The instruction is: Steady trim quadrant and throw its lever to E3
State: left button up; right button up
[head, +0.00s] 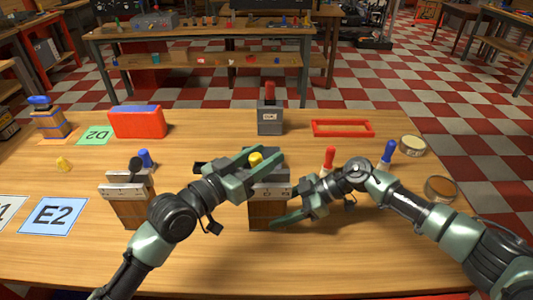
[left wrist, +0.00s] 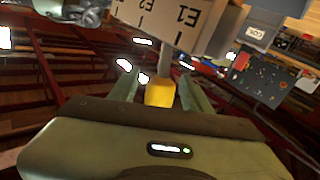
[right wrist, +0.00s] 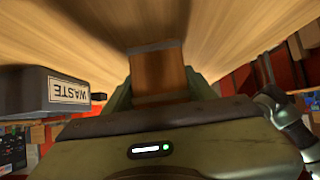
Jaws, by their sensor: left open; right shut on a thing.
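The trim quadrant (head: 265,212) stands near the middle of the table, with a wooden body and a pale top. Its lever has a yellow knob (head: 256,158). In the left wrist view, the yellow knob (left wrist: 160,92) sits between the fingers of my open left gripper (left wrist: 160,88). The quadrant's marked face (left wrist: 180,22) shows E1 and E2 there; I cannot make out E3. My right gripper (head: 283,204) is shut on the quadrant's wooden body, which also shows between its fingers in the right wrist view (right wrist: 158,72).
A similar wooden unit with a black knob (head: 136,164) stands to the left. A grey box with a red handle (head: 270,118) and a red frame (head: 343,128) are behind. Red (head: 329,158) and blue (head: 388,152) handles stand near my right arm. The front table strip is mostly clear.

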pick_arm(q)
jog(key=shift+w+d, duration=0.4)
jog(key=shift+d, duration=0.05)
grip_shut()
dwell(1.2)
